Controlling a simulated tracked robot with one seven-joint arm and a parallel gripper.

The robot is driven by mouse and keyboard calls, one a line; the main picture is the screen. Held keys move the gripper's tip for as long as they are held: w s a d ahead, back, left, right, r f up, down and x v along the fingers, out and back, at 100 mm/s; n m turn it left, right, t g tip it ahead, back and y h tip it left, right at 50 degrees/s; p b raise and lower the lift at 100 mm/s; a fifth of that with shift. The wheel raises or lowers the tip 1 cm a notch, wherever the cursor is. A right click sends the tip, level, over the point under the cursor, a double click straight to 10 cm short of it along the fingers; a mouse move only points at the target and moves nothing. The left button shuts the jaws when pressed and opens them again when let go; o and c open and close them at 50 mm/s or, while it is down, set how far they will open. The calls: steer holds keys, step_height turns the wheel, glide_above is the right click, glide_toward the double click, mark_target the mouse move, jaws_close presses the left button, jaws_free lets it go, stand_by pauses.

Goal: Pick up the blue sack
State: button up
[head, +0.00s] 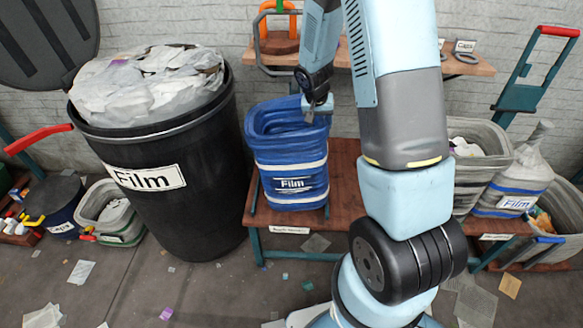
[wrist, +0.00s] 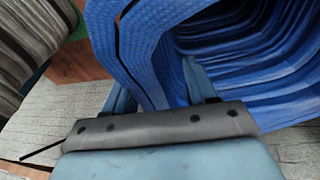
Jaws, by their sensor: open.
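The blue sack (head: 286,165) stands upright and open-topped on the red-brown bench, with white bands and a "Film" label. My gripper (head: 317,104) is at the right side of its top rim, pointing down. In the wrist view, the blue sack (wrist: 235,60) fills the upper middle and right. My gripper (wrist: 160,84) is open there, with blue sack wall showing between its two fingers. The lower fingertips are partly hidden by the sack, and I cannot tell whether either finger touches it.
A large black "Film" bin (head: 190,205) heaped with film stands left of the sack. The red-brown bench (head: 345,165) bears a grey sack (head: 482,150) and a tied white "Film" sack (head: 515,185) at right. A shelf (head: 465,66) runs behind. Scraps litter the floor.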

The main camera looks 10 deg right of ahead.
steer(key=shift+f, duration=0.25)
jaws_close()
stand_by(0.4)
